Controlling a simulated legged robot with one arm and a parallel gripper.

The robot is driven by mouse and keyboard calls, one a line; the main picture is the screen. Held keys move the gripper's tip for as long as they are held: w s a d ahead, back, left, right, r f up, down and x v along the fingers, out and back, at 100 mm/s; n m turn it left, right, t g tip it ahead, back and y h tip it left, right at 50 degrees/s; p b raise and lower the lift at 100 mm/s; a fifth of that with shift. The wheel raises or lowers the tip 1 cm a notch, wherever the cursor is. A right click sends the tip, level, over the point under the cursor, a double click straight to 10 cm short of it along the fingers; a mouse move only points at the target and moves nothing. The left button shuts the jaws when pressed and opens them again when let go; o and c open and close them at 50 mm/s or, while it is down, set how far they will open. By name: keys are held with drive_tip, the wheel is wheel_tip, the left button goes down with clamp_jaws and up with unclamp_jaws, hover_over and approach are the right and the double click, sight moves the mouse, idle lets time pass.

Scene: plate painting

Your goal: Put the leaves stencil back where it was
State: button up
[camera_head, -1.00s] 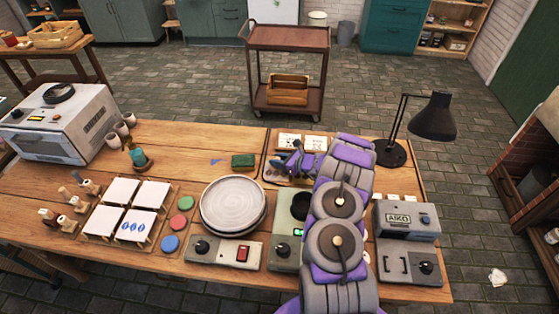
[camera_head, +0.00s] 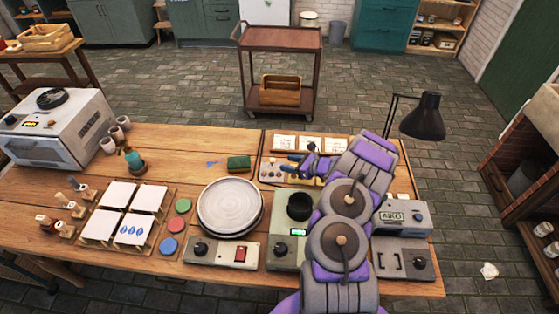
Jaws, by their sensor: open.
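Several white stencil cards with small dark patterns stand in a row at the back of a wooden tray on the far side of the table. Three show: a left card (camera_head: 284,143), a middle card (camera_head: 310,143) and a right card (camera_head: 335,146). The patterns are too small to tell which is the leaves stencil. My gripper (camera_head: 303,162) is open over the tray, just in front of the cards. My arm covers the tray's right part. I see no stencil between the fingers, though they are small and partly hidden.
A square tile (camera_head: 134,229) with blue leaf-like marks lies among blank white tiles at the left. A round grey turntable (camera_head: 230,205), a green sponge (camera_head: 239,162) and paint discs (camera_head: 178,206) lie nearby. A black lamp (camera_head: 423,115) stands behind my arm at the right.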

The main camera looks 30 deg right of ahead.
drive_tip(key=v, duration=0.2)
drive_tip(key=d+v, duration=0.1)
drive_tip(key=v, duration=0.1)
drive_tip(key=shift+w+a+f, duration=0.1)
drive_tip(key=shift+w, duration=0.1)
drive_tip(key=s+a+r+n+g+y, duration=0.1)
drive_tip(key=a+r+n+g+y, duration=0.2)
drive_tip(key=a+r+n, duration=0.55)
drive_tip(key=s+a+r+n+g+y, duration=0.1)
drive_tip(key=a+r+n+g+y, duration=0.15)
drive_tip(key=a+r, duration=1.1)
drive_tip(key=s+a+r+n+g, duration=0.3)
drive_tip(key=s+a+n+g, duration=0.3)
drive_tip(key=a, duration=0.4)
drive_tip(key=s+a+r+n+g+h, duration=0.1)
drive_tip(key=s+a+r+n+h, duration=0.15)
drive_tip(key=s, duration=0.55)
drive_tip(key=s+a+r+n+g+h, duration=0.1)
drive_tip(key=s+a+n+h, duration=0.2)
drive_tip(key=s, duration=0.5)
drive_tip(key=s+d+n+h, duration=0.3)
drive_tip(key=s+d, duration=0.1)
drive_tip(key=s, duration=0.5)
drive_tip(key=s+d+r+n+h, duration=0.1)
drive_tip(key=s+d+n+h, duration=0.2)
drive_tip(key=s, duration=0.5)
drive_tip(key=shift+s+d+n+h, duration=0.4)
drive_tip(key=shift+d+n, duration=0.25)
drive_tip(key=shift+d, duration=0.3)
